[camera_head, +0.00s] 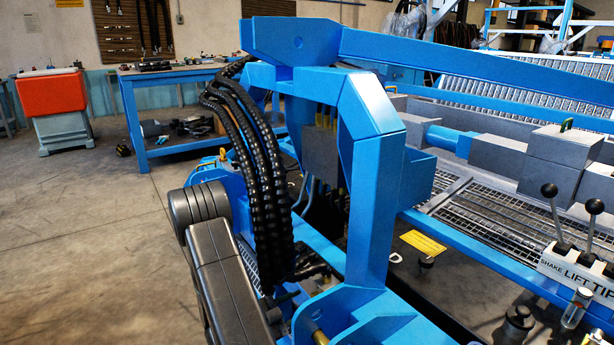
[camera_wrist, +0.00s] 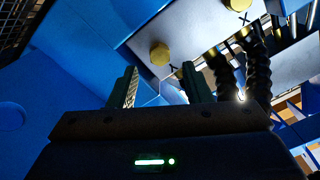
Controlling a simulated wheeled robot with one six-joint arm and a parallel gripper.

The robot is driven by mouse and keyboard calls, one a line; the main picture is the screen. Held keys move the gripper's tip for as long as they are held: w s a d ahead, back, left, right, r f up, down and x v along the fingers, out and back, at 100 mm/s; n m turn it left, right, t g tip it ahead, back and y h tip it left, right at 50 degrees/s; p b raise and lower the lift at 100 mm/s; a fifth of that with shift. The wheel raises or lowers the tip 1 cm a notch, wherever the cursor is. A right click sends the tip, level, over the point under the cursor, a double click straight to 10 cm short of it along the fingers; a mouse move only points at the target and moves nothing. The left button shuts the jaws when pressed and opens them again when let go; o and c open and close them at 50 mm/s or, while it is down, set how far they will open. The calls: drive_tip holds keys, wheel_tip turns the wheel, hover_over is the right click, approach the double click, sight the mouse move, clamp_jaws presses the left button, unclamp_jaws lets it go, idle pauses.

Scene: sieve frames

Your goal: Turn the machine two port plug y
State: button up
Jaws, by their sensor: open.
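In the wrist view, a yellow round plug (camera_wrist: 160,54) sits on a pale grey plate (camera_wrist: 195,42), with a mark like a Y just below it. A second yellow plug (camera_wrist: 238,4), marked X, is partly cut off at the top edge. My gripper (camera_wrist: 160,76) is open, its two dark green fingers apart and pointing toward the plate. The Y plug appears beyond the fingertips, in line with the gap between them; nothing is held. I cannot tell the exact distance to it. The head view shows neither my gripper nor the plugs clearly.
Black ribbed hoses (camera_wrist: 257,70) run close on the right of the fingers. In the head view, a thick hose bundle (camera_head: 262,190) hangs beside the blue machine frame (camera_head: 375,190). Levers (camera_head: 550,190) stand at right. Open concrete floor (camera_head: 80,230) lies at left.

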sight(312, 296)
drive_tip(key=d, duration=0.1)
drive_tip(key=w+d, duration=0.1)
drive_tip(key=w+d+p, duration=0.1)
drive_tip(key=shift+r+n, duration=0.25)
drive_tip(key=shift+n, duration=0.15)
drive_tip(key=n+p, duration=0.3)
drive_tip(key=shift+a+n, duration=0.1)
drive_tip(key=shift+n, duration=0.2)
drive_tip(key=n+p, duration=0.3)
drive_tip(key=n, duration=0.1)
drive_tip(key=n+p, duration=0.5)
drive_tip(key=n, duration=0.1)
drive_tip(key=shift+w+a+f+n, duration=0.1)
drive_tip(key=shift+n, duration=0.3)
drive_tip(key=shift+f+n+p, duration=0.2)
drive_tip(key=shift+n+p, duration=0.6)
drive_tip(key=shift+n, duration=0.5)
drive_tip(key=shift+a, duration=0.15)
